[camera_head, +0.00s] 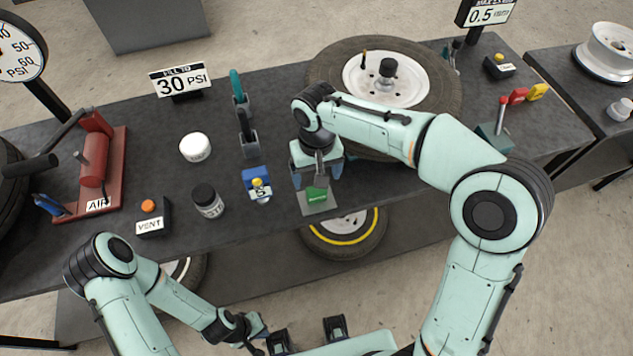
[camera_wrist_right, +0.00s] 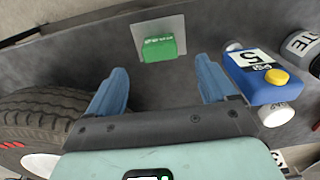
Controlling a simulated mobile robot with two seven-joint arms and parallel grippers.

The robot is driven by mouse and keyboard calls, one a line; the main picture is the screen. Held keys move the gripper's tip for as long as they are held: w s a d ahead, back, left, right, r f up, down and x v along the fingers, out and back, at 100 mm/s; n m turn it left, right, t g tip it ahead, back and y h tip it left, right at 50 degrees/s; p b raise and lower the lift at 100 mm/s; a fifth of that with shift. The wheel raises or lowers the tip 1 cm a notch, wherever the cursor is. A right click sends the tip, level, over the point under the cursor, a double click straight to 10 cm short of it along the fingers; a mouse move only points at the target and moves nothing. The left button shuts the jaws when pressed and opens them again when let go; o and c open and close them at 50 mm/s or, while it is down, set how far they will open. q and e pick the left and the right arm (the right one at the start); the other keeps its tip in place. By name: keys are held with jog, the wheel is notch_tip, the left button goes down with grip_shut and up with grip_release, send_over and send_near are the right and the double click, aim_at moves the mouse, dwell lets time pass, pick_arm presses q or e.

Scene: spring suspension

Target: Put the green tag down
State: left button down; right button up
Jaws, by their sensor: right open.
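The green tag (camera_head: 317,194) is a small block with faint white lettering. It sits on a light grey square plate (camera_head: 319,208) at the bench's front edge. In the right wrist view the tag (camera_wrist_right: 159,48) rests on the near part of the plate (camera_wrist_right: 176,24). My right gripper (camera_head: 316,174) is over the tag; in its wrist view the blue fingers (camera_wrist_right: 163,82) are spread wide with nothing between them, and the tag is just beyond the tips. My left gripper (camera_head: 256,328) is low in front of the bench, away from the tag; its jaws are unclear.
A blue block marked 5 (camera_head: 257,186) with a yellow knob stands left of the plate, close to my right gripper. A dark jar (camera_head: 207,201) is further left. A wheel (camera_head: 428,89) lies behind the right arm. Bare bench lies between the jar and the VENT box (camera_head: 152,218).

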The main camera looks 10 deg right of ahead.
jog(key=shift+r, duration=1.95)
